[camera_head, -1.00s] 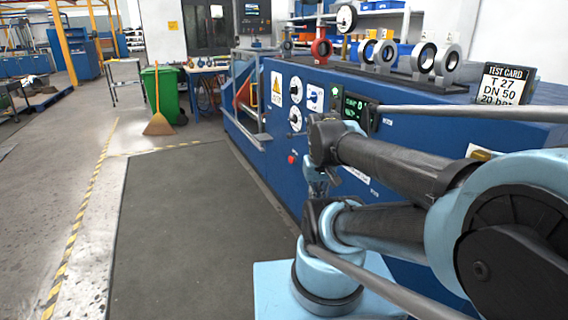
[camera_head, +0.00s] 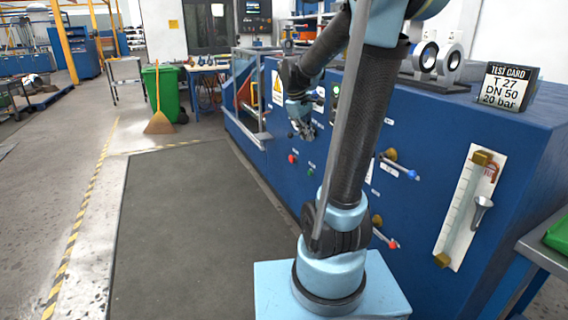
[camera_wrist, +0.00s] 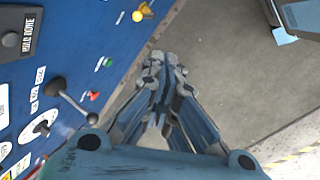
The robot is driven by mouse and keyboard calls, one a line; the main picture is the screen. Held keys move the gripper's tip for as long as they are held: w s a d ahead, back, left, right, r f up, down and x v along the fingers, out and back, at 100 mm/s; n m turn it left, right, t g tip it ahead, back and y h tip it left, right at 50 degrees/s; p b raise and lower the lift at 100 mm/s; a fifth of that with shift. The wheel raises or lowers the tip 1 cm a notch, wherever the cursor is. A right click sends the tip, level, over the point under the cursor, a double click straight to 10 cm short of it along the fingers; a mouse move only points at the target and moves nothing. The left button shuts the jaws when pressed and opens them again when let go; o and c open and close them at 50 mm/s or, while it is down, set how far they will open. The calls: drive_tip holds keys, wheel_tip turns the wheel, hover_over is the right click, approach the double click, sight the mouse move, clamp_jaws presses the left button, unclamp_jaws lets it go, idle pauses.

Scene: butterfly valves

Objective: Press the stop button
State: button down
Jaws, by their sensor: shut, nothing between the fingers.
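A small red button (camera_head: 292,158) sits low on the blue front panel of the test bench. It also shows in the wrist view (camera_wrist: 94,96), left of the fingers, with a small label beside it. A green button (camera_wrist: 108,62) is close to it on the same panel. My gripper (camera_head: 303,130) is in front of the panel, above and slightly right of the red button in the head view. In the wrist view my fingers (camera_wrist: 165,62) are together and empty, apart from the red button. The label wording is too small to read.
The blue bench (camera_head: 470,130) runs along the right. A lever (camera_wrist: 70,100) and a black knob (camera_wrist: 42,128) stick out of the panel near my gripper. Small valve handles (camera_head: 392,155) project farther right. The grey floor mat (camera_head: 190,230) left of the bench is clear.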

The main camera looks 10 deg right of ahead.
sight(292, 159)
drive_tip(key=w+a+f+n+h, duration=0.1)
drive_tip(key=w+a+f+n, duration=0.1)
drive_tip(key=w, duration=0.7)
drive_tip(key=w+a+f+n+h, duration=0.1)
drive_tip(key=w+f+n, duration=0.15)
drive_tip(key=w, duration=0.65)
drive_tip(key=w+a+f+n+h, duration=0.1)
drive_tip(key=w+a+f+n, duration=0.15)
drive_tip(key=w, duration=0.65)
drive_tip(key=w+a+f+n+h, duration=0.1)
drive_tip(key=w+a+f+n, duration=0.2)
drive_tip(key=w+f, duration=0.5)
drive_tip(key=w+a+f+n+t+h, duration=0.1)
drive_tip(key=w+a+f+n, duration=0.2)
drive_tip(key=w+f, duration=0.5)
wheel_tip(292, 159, down, 4)
drive_tip(key=shift+w+a+r+h, duration=0.15)
drive_tip(key=shift+a+h, duration=0.15)
drive_tip(key=shift+a, duration=0.35)
drive_tip(key=d+r+x, duration=0.2)
drive_tip(key=x, duration=1.1)
drive_tip(key=shift+w, duration=0.3)
